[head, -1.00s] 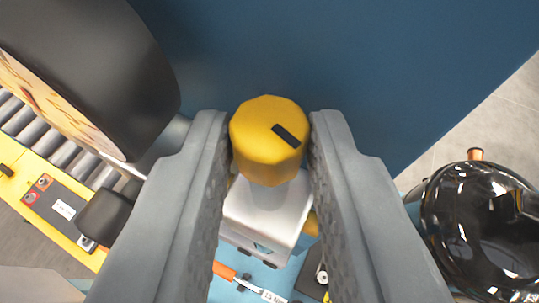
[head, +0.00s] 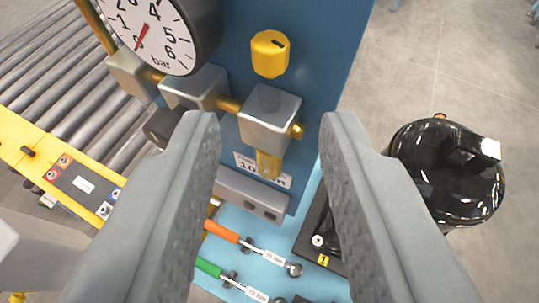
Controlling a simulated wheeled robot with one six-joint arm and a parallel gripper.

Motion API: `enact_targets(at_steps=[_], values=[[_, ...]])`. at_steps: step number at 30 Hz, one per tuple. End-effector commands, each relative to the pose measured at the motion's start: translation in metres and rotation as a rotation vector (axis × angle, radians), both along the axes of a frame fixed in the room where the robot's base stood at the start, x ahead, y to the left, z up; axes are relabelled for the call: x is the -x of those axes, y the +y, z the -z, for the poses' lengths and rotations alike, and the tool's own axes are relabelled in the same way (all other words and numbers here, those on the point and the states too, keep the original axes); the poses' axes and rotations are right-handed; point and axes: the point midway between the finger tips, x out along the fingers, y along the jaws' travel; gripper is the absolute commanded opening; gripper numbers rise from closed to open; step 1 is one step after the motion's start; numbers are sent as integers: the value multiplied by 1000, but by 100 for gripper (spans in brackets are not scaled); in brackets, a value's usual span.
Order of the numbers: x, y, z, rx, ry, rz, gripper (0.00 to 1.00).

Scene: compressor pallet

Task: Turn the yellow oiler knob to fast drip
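The yellow oiler knob (head: 270,55) sits in the upper middle of the head view, on top of a grey block (head: 268,118) in front of a blue panel. A short dark mark shows on the knob's upper right part. A yellowish see-through bowl (head: 268,165) hangs under the block. My gripper (head: 268,125) is open, its two grey fingers wide apart and empty. The knob appears beyond the fingertips and is not touched by them.
A pressure gauge (head: 155,32) and more grey blocks stand left of the knob. A glossy black tank (head: 445,175) is at the right. Wrenches with orange (head: 222,232) and green (head: 209,268) handles lie on the blue surface below. A roller conveyor (head: 60,80) is at the left.

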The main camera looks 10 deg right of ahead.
Motion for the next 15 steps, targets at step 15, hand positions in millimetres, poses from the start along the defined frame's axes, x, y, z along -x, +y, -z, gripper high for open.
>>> enact_targets(at_steps=[15], values=[[62, 9, -25, -1, 1, -1, 32]])
